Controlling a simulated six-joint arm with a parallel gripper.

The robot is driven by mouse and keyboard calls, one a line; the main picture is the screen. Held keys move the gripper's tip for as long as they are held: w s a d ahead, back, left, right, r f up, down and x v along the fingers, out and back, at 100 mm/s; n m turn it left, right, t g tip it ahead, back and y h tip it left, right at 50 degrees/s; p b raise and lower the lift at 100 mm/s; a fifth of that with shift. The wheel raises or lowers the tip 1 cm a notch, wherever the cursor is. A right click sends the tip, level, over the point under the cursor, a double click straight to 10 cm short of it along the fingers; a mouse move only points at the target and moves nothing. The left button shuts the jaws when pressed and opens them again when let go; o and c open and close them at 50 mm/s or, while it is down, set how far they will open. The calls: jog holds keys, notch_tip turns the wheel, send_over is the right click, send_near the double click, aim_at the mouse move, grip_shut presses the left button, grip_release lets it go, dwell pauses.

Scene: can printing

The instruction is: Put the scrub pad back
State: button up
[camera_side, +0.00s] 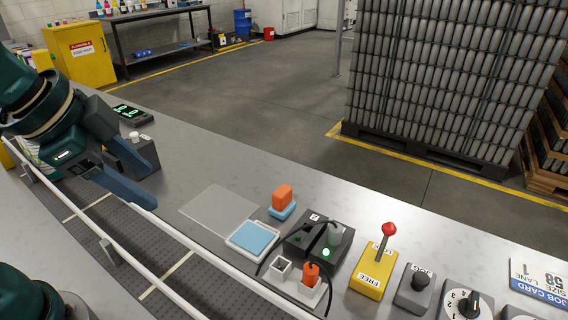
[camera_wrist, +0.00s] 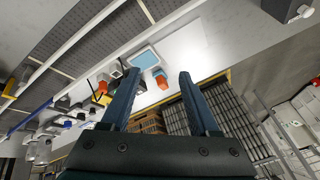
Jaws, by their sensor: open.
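The scrub pad (camera_side: 282,199) appears to be the orange block with a blue base, standing on the grey bench right of a clear flat sheet. It also shows in the wrist view (camera_wrist: 162,81), beyond and between my fingertips. Just in front of it is a white-rimmed tray (camera_side: 232,244) with a flat light-blue inside; it also shows in the wrist view (camera_wrist: 131,61). My gripper (camera_side: 149,201) is at the left, well away from the pad, over the bench's near edge. In the wrist view my gripper (camera_wrist: 157,75) has its fingers wide apart with nothing between them.
A dark box with a white knob (camera_side: 135,155) stands close behind my gripper. Right of the tray are a cabled socket block (camera_side: 318,238), a holder with an orange plug (camera_side: 311,274) and a yellow red-knobbed lever box (camera_side: 372,272). A white rail (camera_side: 180,237) runs along the conveyor.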

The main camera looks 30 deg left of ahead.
jog(key=s+n, duration=0.1)
jog(key=n, duration=0.1)
jog(key=s+f+n, duration=0.1)
jog(key=n, duration=0.2)
jog(key=s+f+n, duration=0.1)
jog(key=s+n, duration=0.1)
jog(key=shift+a+f, duration=0.15)
jog(key=shift+a, duration=0.15)
